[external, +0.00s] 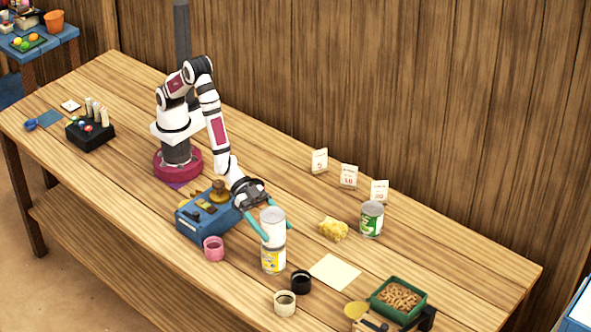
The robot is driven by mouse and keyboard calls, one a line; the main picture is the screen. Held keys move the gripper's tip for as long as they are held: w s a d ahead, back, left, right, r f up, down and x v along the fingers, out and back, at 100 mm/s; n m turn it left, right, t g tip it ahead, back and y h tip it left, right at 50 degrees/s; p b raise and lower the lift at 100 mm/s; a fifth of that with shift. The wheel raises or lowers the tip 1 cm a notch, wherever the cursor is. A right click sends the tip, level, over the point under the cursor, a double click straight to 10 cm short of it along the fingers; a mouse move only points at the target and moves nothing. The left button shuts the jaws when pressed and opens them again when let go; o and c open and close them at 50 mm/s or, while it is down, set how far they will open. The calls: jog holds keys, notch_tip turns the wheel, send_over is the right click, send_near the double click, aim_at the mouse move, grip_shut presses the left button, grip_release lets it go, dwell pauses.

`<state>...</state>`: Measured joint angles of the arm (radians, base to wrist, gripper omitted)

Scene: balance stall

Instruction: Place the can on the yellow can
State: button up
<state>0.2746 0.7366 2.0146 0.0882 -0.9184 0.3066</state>
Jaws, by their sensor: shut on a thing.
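A plain pale silver can (272,224) is upright between the teal fingers of my gripper (270,227). The gripper is shut on it from the left. The yellow can (273,261), with a yellow and white label, stands upright on the table directly below. The pale can's bottom appears at the yellow can's top, roughly in line with it. I cannot tell whether the two touch or a small gap is left. One finger partly covers the pale can's left side.
A blue scale (205,218) and pink cup (213,249) stand left. A black cup (301,282) and cream cup (285,303) are in front. A green-labelled can (371,220), yellow sponge-like lump (333,229), paper sheet (335,271) and green tray (374,304) lie right.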

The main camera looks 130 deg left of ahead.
jog(key=shift+f, duration=0.45)
jog(key=shift+f, duration=0.2)
jog(key=o, duration=1.6)
jog(key=shift+c, duration=0.2)
jog(key=shift+r, duration=0.1)
